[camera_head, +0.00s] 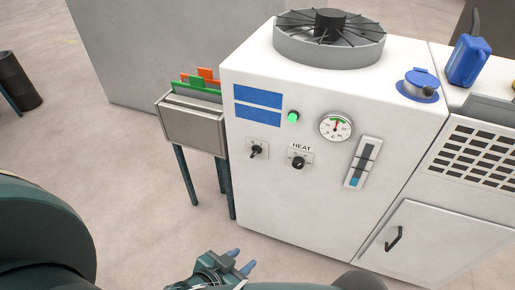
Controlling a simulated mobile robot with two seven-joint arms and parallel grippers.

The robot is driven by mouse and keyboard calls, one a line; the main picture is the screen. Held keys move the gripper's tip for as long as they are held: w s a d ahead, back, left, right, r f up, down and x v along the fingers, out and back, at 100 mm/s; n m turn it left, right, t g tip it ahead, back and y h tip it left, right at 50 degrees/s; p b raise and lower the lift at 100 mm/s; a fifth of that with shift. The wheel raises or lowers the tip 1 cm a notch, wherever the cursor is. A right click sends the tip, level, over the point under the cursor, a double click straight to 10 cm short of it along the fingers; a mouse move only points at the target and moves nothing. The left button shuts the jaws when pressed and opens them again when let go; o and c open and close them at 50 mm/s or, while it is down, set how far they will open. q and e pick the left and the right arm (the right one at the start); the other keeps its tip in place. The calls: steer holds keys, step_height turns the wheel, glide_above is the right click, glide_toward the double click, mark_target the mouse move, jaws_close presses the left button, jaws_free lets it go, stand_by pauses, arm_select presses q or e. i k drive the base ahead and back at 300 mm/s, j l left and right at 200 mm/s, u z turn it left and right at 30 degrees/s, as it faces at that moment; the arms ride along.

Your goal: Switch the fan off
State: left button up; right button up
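The fan (288,44) is a round grey ring with black spokes and a black hub, set on top of a white cabinet (320,215). On the cabinet front, a small black toggle switch (257,150) sits on a light plate at the left, its lever tilted. To its right is a black knob (298,162) under the label HEAT. A green lamp (293,117) above them looks lit. My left gripper (241,260) is at the bottom, below the switch and apart from the cabinet. Its two blue fingertips are spread with nothing between them. My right gripper is out of view.
A round dial gauge (336,127) and a vertical level indicator (363,162) are on the cabinet front. A grey file bin (193,128) on legs stands close at its left. A blue jug (468,61) and a blue cap (418,84) are at right. The floor in front is clear.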

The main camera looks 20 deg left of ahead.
mark_target(256, 149)
steer(key=i+l+u, duration=0.65)
steer(key=j, duration=0.1)
